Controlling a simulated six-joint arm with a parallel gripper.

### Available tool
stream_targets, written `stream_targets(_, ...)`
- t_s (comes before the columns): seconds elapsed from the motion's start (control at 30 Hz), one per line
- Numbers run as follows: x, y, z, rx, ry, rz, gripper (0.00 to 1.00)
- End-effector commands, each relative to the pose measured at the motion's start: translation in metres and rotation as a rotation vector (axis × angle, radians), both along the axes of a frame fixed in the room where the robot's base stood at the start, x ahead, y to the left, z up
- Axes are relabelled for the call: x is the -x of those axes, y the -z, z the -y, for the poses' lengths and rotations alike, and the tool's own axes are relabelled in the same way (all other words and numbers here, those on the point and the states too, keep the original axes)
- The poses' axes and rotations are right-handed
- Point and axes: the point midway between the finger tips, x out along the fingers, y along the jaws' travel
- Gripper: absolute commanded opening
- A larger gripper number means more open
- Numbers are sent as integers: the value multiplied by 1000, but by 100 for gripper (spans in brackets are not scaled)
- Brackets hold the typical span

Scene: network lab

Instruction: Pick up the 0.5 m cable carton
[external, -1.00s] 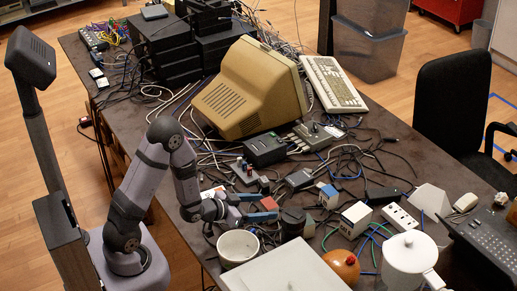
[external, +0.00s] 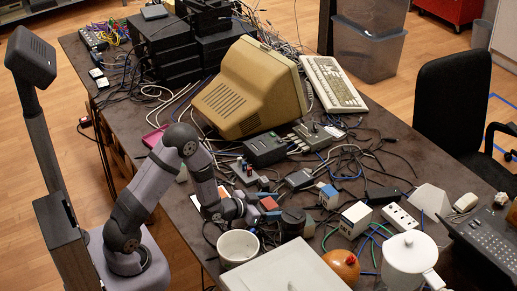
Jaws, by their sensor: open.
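Several small cartons stand at the front of the dark table; I cannot read their labels, so I cannot tell which is the 0.5 m one. A small red-topped carton (external: 268,203) is closest to my gripper. A blue-and-white carton (external: 328,196) and a white carton with dark print (external: 355,219) stand farther right. My gripper (external: 264,206) is low over the table and open, with its fingers at the two sides of the red-topped carton. I cannot tell whether they touch it.
A white mug (external: 238,247) and a dark round object (external: 292,223) stand close to my gripper. A white flat panel (external: 285,272), an orange round object (external: 342,265) and a white lidded jug (external: 409,255) fill the front. Loose cables and a beige monitor (external: 245,90) lie behind.

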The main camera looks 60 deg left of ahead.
Motion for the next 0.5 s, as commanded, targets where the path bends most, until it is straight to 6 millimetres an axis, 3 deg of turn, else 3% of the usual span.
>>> stream_targets(0.3,-4,1,0,0,0,0,65)
stream_targets(0.5,-4,1,0,0,0,0,18)
